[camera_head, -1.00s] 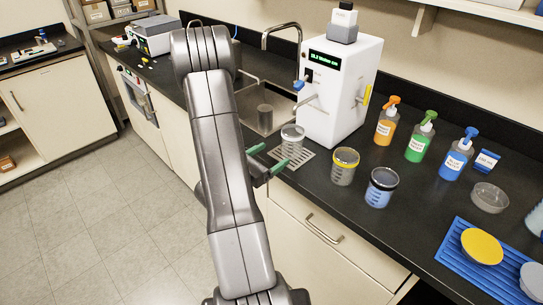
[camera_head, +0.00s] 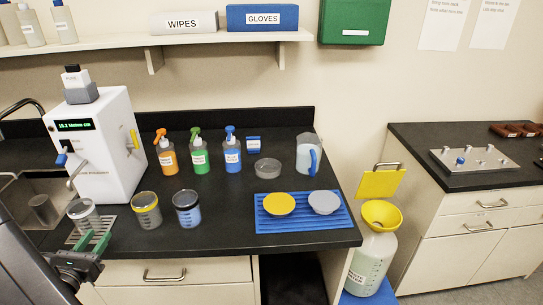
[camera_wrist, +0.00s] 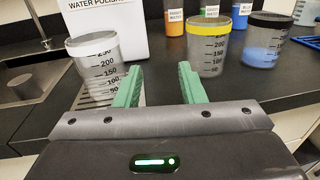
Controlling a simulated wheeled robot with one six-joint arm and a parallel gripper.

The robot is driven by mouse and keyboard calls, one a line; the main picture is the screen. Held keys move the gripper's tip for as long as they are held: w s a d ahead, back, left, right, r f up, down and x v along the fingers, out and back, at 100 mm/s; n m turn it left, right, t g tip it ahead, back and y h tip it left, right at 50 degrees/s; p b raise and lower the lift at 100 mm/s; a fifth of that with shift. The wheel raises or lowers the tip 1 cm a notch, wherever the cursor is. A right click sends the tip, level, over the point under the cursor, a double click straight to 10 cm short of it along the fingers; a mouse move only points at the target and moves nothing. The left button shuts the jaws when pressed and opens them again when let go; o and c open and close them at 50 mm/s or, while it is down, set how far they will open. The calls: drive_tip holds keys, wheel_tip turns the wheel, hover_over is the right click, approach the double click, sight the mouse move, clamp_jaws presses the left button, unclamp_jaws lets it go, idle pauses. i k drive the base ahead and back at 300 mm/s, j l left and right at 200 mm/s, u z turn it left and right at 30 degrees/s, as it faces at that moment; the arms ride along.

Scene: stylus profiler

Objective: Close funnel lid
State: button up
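My gripper (camera_head: 97,243) is far to the left, at the counter's front edge. In the wrist view its green fingers (camera_wrist: 160,88) are apart with nothing between them. A clear graduated cup (camera_wrist: 97,62) stands just beyond the left finger. The funnel is not in the wrist view.
A white water polisher (camera_head: 97,150) stands at the counter's left. Cups with yellow (camera_head: 146,211) and black (camera_head: 187,210) rims stand near the front edge. A blue mat (camera_head: 262,222) lies at the right end. A gap separates this counter from the right-hand one (camera_head: 450,180).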

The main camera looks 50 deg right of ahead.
sight(376, 184)
drive_tip(key=k+z, duration=0.2)
drive_tip(key=z, duration=1.55)
drive_tip(key=i+j+z, duration=0.1)
drive_tip(key=z, duration=0.3)
drive_tip(key=j+z, duration=0.2)
drive_tip(key=z, duration=0.2)
drive_tip(key=i+j+z, duration=0.1)
drive_tip(key=z, duration=0.25)
